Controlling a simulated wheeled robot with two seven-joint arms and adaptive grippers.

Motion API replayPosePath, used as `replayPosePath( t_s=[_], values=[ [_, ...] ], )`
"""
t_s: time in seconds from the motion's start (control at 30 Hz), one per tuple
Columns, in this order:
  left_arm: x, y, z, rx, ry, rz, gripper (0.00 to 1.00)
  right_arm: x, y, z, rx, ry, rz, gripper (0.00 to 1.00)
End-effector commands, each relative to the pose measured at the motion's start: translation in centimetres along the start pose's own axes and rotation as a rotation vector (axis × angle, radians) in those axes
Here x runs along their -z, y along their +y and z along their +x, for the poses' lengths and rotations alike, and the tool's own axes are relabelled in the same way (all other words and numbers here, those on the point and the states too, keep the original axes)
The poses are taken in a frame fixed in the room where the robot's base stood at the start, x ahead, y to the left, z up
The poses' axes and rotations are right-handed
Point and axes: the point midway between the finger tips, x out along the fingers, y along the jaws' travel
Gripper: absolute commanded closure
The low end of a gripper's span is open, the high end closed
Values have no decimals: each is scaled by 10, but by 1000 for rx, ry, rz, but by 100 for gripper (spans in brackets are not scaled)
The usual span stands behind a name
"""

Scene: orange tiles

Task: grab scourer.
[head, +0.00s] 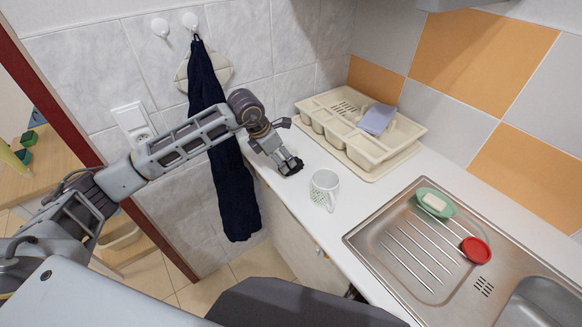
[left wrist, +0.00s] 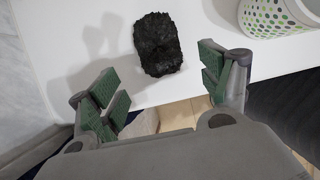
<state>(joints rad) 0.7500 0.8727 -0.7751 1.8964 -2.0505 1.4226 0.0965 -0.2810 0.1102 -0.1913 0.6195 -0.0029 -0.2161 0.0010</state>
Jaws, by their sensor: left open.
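The scourer (left wrist: 158,45) is a rough black block lying on the white countertop in the left wrist view. My left gripper (left wrist: 162,80) is open, its green-padded fingers spread to either side and short of the scourer, with nothing between them. In the head view, my left gripper (head: 288,163) points down at the counter's left end. A dark patch shows by its fingertips there, mostly covered, which fits the scourer. My right gripper is in neither view.
A white patterned mug (head: 325,188) stands close right of the gripper; it also shows in the left wrist view (left wrist: 268,17). A cream dish rack (head: 349,146) is behind. A steel sink (head: 408,262) holds a green soap dish (head: 447,209) and red item (head: 476,250). A dark towel (head: 232,180) hangs behind my arm.

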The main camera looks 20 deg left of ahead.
Motion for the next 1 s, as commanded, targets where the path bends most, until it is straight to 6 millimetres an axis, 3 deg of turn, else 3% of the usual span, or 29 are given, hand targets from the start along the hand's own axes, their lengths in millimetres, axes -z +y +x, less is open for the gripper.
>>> replayPosePath(
  t_s=[0.17, 0.4, 0.67, 0.8, 1.0],
  values=[
    [0, 0, 3, 0, 0, 0, 21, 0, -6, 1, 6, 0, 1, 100],
    [1, -2, 25, 1, 0, 0, 21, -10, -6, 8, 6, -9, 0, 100],
    [1, -2, 48, 0, 0, -1, 21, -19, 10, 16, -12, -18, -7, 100],
    [1, -2, 52, 0, 0, 0, 21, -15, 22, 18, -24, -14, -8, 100],
    [1, -2, 52, 0, 0, 0, 21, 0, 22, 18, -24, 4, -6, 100]
  ],
)
